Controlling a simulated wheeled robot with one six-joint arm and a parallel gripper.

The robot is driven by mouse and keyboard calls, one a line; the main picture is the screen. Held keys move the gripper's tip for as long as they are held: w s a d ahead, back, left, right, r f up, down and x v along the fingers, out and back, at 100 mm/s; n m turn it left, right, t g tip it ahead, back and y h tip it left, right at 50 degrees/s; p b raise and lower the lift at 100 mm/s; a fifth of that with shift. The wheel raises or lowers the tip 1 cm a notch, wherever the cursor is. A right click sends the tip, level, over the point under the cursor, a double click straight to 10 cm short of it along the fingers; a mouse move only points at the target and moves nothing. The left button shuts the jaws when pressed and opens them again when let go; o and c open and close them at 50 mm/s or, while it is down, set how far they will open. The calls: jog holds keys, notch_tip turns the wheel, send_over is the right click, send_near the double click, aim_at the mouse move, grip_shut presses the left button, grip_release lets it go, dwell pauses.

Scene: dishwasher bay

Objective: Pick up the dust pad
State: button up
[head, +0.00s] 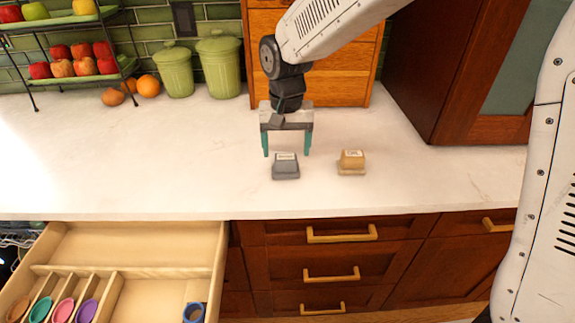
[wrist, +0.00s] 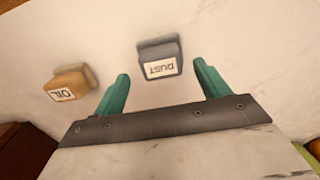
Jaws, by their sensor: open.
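The dust pad (head: 286,167) is a grey block with a white label, sitting on the white counter near its front edge. In the wrist view the dust pad (wrist: 159,58) reads "DUST" and lies beyond the fingertips, roughly between their lines. My gripper (head: 288,152) is open, with two teal fingers pointing down above the counter, just behind the pad in the head view. The fingers also show in the wrist view (wrist: 161,73), with nothing between them. They do not appear to touch the pad.
A tan pad (head: 352,162) labelled "OIL" in the wrist view (wrist: 70,83) sits right of the dust pad in the head view. Green canisters (head: 218,66), oranges and a fruit rack (head: 75,68) stand at the back left. An open drawer (head: 140,243) juts out at front left.

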aim_at(286, 157)
notch_tip(286, 157, down, 4)
jog(key=shift+s+a+r, duration=0.1)
jog(key=c, duration=1.1)
jog(key=shift+r, duration=0.1)
jog(key=shift+c, duration=0.2)
notch_tip(286, 157, up, 4)
jog(key=shift+f, duration=0.2)
jog(key=s+d, duration=0.2)
jog(key=s, duration=0.5)
jog(key=s+d+r, duration=0.1)
jog(key=s+d, duration=0.1)
jog(key=s, duration=0.6)
jog(key=shift+s+d, duration=0.2)
jog(key=shift+d, duration=0.05)
jog(key=shift+r, duration=0.1)
